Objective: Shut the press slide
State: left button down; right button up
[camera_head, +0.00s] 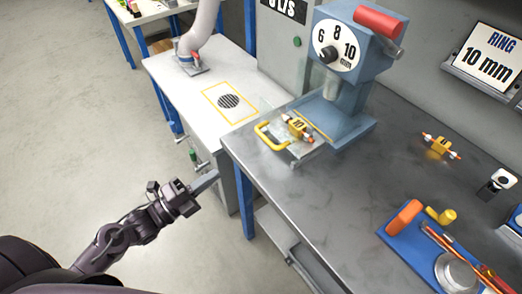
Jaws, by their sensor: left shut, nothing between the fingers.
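The blue press (345,62) stands at the back of the grey metal table, with a dial marked 6, 8, 10 mm and a red handle on top. Its slide (293,145) sticks out at the front left, pulled out from under the press head. The slide has a yellow handle (266,138) and carries a yellow part (298,128) marked 10 with a cable through it. My left gripper (212,181) is shut and empty, left of the table's front edge and apart from the slide. My right gripper is not in view.
A similar yellow part (440,147) lies on the table at the right. A blue tray (397,231) with tools stands at the front right. A white table (185,90) with a hose adjoins at the left. A sign (485,58) reads RING 10 mm.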

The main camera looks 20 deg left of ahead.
pick_arm(q)
jog(key=p+x, duration=0.3)
jog(key=x, duration=1)
jog(key=shift+a+r, duration=0.1)
jog(key=shift+r, duration=0.05)
jog(key=shift+w+d, duration=0.25)
jog(key=shift+w, duration=0.05)
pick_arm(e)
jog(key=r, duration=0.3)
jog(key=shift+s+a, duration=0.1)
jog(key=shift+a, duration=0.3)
